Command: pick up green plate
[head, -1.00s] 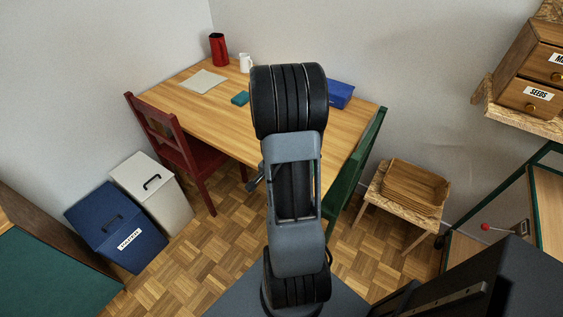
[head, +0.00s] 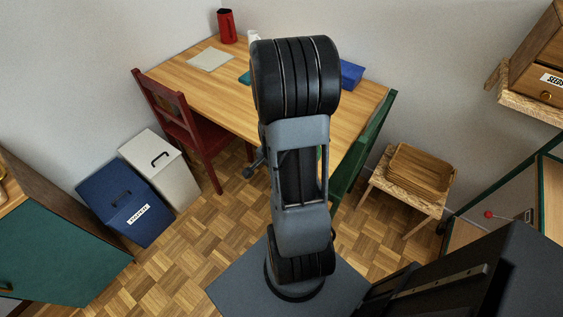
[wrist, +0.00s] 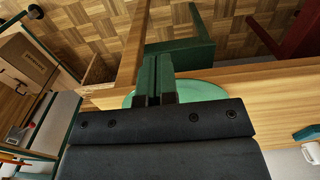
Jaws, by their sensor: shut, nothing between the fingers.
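The green plate (wrist: 203,91) lies on the wooden table (wrist: 265,92) near its edge. In the wrist view it is partly hidden behind my gripper (wrist: 156,74), and its far side shows past the fingers. My gripper is shut and empty, with its two fingers close together in front of the plate. I cannot tell whether they touch it. In the head view my arm hides the plate and the gripper.
A green chair (head: 364,147) stands at the table's right edge and a red chair (head: 181,118) at its left. A red jug (head: 227,26) and blue box (head: 351,75) stand on the table. A stool with baskets (head: 419,170) is at right; bins (head: 125,205) are at left.

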